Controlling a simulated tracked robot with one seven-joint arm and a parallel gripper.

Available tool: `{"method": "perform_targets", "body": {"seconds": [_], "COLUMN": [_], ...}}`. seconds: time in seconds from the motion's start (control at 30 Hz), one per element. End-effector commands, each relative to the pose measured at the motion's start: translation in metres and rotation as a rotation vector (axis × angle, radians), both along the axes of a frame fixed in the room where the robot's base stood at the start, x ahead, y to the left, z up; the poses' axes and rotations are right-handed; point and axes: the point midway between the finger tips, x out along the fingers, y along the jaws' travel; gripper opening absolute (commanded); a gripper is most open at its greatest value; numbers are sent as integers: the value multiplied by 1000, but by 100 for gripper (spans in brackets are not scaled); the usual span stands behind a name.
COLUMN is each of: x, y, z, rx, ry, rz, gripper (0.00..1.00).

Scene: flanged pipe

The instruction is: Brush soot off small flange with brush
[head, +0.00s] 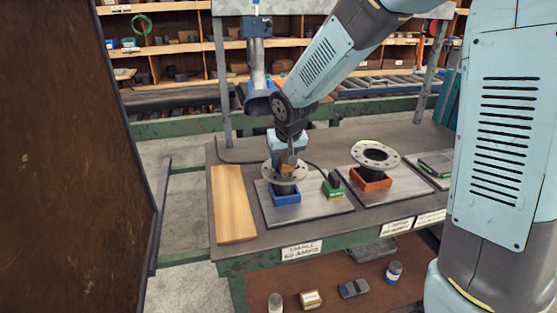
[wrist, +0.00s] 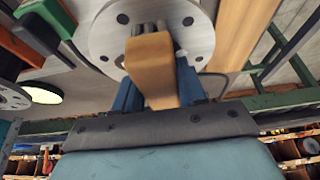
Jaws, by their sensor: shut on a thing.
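The small flange (head: 297,172) is a pale grey disc with bolt holes on a blue base (head: 286,198). It also shows in the wrist view (wrist: 101,38). My gripper (head: 287,160) is directly over it. In the wrist view my gripper's blue fingers (wrist: 158,90) are shut on the brush (wrist: 152,66), which has a tan wooden handle. The brush reaches down to the flange's middle, where it overlaps the disc. Its bristles are mostly hidden, so I cannot tell whether they touch. I cannot make out soot on the visible face.
A larger flange (head: 375,155) stands on an orange base (head: 371,180) to the right. A green block with a dark top (head: 333,184) sits between them. A wooden board (head: 233,204) lies left on the bench. A brown panel (head: 70,160) stands at far left.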

Motion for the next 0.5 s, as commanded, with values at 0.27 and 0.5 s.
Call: {"method": "perform_targets", "body": {"seconds": [0.27,0.5], "x": [4,6], "y": [-17,-24], "z": [-2,-3], "rx": [-2,-3], "ry": [3,4], "rz": [-3,-5], "gripper": [16,16]}}
